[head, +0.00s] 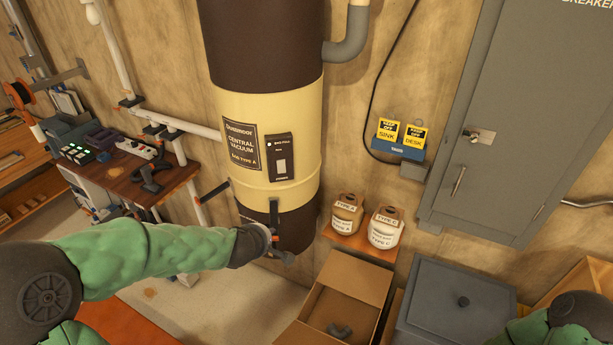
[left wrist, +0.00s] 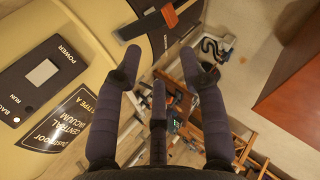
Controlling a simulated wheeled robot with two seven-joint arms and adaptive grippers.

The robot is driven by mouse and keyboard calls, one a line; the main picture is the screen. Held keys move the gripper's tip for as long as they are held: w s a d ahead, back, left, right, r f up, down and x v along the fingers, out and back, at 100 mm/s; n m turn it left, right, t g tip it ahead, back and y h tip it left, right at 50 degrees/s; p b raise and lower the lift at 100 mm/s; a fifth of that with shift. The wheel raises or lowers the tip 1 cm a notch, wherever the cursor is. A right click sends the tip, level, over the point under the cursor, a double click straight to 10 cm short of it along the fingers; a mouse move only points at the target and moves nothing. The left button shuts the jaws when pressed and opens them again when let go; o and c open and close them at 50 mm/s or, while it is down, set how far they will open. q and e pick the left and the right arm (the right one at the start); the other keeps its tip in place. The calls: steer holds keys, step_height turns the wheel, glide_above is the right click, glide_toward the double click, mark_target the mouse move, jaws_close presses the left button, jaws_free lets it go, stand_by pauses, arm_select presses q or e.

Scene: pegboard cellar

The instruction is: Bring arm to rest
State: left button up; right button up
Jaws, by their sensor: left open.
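My left arm, in a green sleeve, reaches in from the left in the head view. Its gripper (head: 277,243) is in front of the lower dark part of the central vacuum canister (head: 270,110). In the left wrist view the left gripper's fingers (left wrist: 162,62) are spread apart with nothing between them. The cream canister body with its power panel (left wrist: 42,72) fills the left of that view. I cannot tell whether the gripper touches the canister. Only part of my right arm's green sleeve shows at the lower right of the head view; its gripper is out of frame.
An open cardboard box (head: 345,283) with a dark object inside stands right of the gripper. Two labelled bags (head: 346,214) (head: 385,227) sit on a small shelf behind it. A grey lidded bin (head: 455,310) is further right. A workbench (head: 150,180) stands left.

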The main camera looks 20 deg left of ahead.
arm_select(q)
steer(key=s+d+f+m+g+h, duration=0.15)
steer(key=d+f+m, duration=0.3)
steer(key=f, duration=0.55)
steer(key=s+d+f+m+g+h, duration=0.1)
steer(key=s+d+f+m+g, duration=0.3)
steer(key=f, duration=0.6)
steer(key=s+d+f+m+g+h, duration=0.3)
steer(key=s+d+f+m+h, duration=0.1)
steer(key=s+d+f+m, duration=0.9)
step_height(320, 180, down, 23)
steer(key=d+n+b, duration=0.1)
steer(key=b, duration=2.2)
steer(key=shift+w+f+b, duration=0.15)
steer(key=shift+w+b, duration=0.25)
arm_select(e)
step_height(320, 180, down, 24)
steer(key=shift+r, duration=0.15)
steer(key=shift+o, duration=0.3)
